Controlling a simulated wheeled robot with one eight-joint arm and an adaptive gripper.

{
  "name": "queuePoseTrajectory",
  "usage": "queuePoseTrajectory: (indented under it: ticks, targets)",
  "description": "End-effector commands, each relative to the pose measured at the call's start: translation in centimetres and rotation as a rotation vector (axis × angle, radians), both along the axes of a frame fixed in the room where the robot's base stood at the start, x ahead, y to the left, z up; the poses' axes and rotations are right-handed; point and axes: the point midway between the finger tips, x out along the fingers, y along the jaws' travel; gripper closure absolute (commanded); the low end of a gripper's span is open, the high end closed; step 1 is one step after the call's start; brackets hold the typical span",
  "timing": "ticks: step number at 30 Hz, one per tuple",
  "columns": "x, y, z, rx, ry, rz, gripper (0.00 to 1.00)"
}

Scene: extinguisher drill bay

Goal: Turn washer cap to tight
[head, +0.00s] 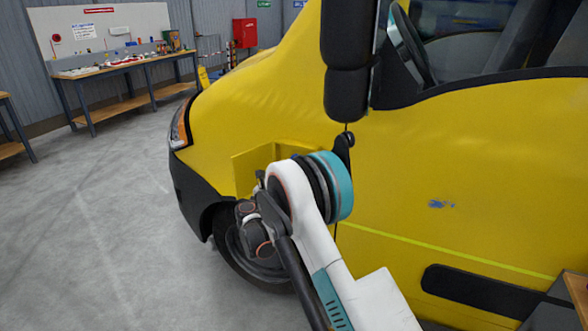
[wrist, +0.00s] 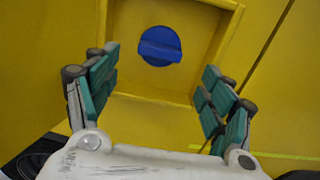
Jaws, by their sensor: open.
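The washer cap (wrist: 160,46) is a round blue cap with a raised grip bar across its middle, seen in the wrist view inside a square yellow recess (wrist: 127,88). The bar lies close to level in the picture. My gripper (wrist: 157,78) is open and empty, its teal-padded fingers to the left and right below the cap, apart from it. In the head view, the yellow box of the recess (head: 242,172) shows on the side of the van; my arm hides part of it, and the cap cannot be seen there.
The yellow van (head: 430,150) fills the right side, with a black mirror (head: 347,65) hanging above my arm. A workbench (head: 128,64) with small items stands at the back left. The grey floor (head: 95,220) at the left is clear.

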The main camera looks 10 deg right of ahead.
Motion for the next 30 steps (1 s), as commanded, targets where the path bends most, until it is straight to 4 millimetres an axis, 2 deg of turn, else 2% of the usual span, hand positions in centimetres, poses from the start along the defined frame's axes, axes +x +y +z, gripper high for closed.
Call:
queuePoseTrajectory:
  ticks: [6, 12, 18, 25, 26, 30]
  targets:
    - [3.4, -2.6, -0.2, 0.001, -0.001, -0.002, 0.25]
    - [5.5, -4.0, -0.1, 0.001, 0.000, -0.001, 0.25]
    - [6.3, -4.6, 0.0, 0.001, 0.000, 0.000, 0.25]
    - [6.4, -4.6, 0.0, 0.001, 0.000, 0.000, 0.25]
    - [6.4, -4.6, 0.0, 0.001, 0.000, 0.000, 0.27]
    - [6.3, -4.6, 0.0, 0.001, 0.000, 0.000, 0.59]
